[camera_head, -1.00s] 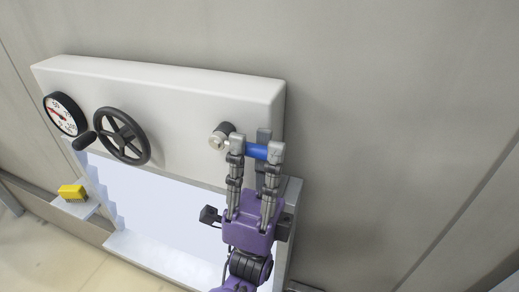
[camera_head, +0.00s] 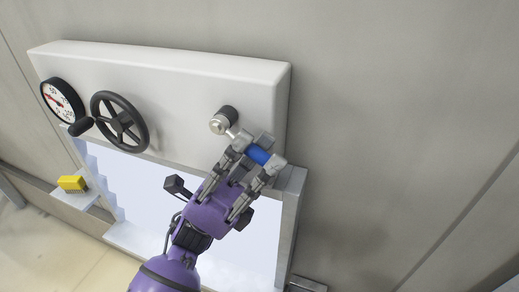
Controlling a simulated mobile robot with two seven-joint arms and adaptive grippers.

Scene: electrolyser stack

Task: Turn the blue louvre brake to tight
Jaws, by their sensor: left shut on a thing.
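The blue louvre brake grip (camera_head: 258,154) sits at the right end of the white panel, below and right of a round metal hub (camera_head: 219,124). A short pale lever shows running from the hub toward the grip. My left gripper (camera_head: 259,153), with a purple body and grey fingers, is shut on the blue grip, one finger at each end. The grip slants down to the right. The fingers hide part of the lever, and no tight mark can be made out. My right gripper is not in view.
The white panel (camera_head: 180,75) also carries a black handwheel (camera_head: 120,122) with a knob and a round gauge (camera_head: 62,100). Below is a bright opening in a metal frame (camera_head: 292,200). A yellow block (camera_head: 72,183) rests on a ledge at left. The right wall is bare.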

